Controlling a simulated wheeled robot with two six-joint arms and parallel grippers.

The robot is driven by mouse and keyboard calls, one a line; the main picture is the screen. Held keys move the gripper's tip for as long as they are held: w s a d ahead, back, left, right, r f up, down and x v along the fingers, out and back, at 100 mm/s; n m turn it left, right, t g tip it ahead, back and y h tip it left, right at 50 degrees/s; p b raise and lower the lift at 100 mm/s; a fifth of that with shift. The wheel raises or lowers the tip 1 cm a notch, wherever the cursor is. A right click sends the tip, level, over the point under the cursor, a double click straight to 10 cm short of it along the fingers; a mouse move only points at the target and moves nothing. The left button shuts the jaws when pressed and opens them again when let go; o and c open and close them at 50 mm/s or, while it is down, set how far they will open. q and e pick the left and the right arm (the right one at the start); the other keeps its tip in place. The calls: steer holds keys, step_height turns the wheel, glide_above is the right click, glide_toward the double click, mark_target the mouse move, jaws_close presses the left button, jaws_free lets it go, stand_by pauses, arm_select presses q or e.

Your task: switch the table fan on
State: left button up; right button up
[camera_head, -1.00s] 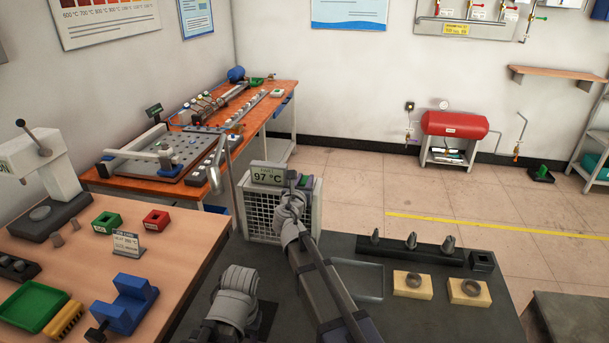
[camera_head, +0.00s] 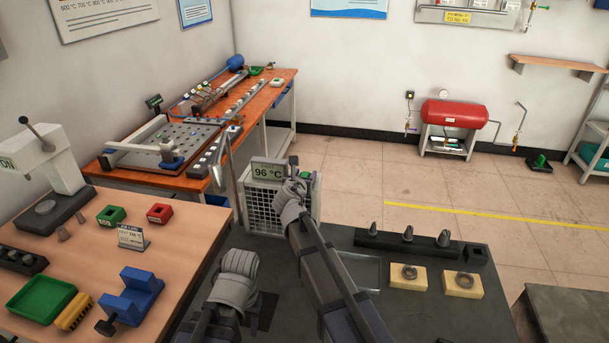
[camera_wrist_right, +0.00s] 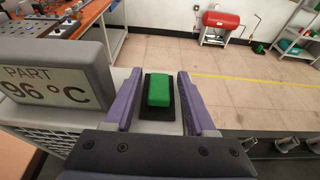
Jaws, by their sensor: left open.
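The table fan (camera_head: 265,205) is a pale box with a front grille, at the far edge of the dark bench. A part display (camera_head: 268,171) reading 96 °C stands by its top; it also shows in the right wrist view (camera_wrist_right: 45,85). The green switch (camera_wrist_right: 158,90) sits on a dark plate on the fan's top. My right gripper (camera_head: 294,168) is over that top; its two purple fingers are apart, one each side of the switch, with nothing between them held. My left gripper (camera_head: 238,262) hangs low over the bench's left side, its fingers mostly hidden.
The dark bench (camera_head: 420,310) carries a rack with cones (camera_head: 408,238) and two yellow blocks with rings (camera_head: 409,277). A wooden table (camera_head: 185,235) at left holds a blue vise-like block (camera_head: 133,294). An orange table (camera_head: 270,95) stands behind.

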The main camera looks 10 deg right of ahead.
steer(key=shift+s, duration=0.15)
steer(key=p+v, duration=0.2)
steer(key=v, duration=0.5)
steer(key=shift+s+a+r, duration=0.1)
steer(key=shift+s+r, duration=0.05)
steer(key=shift+s, duration=0.15)
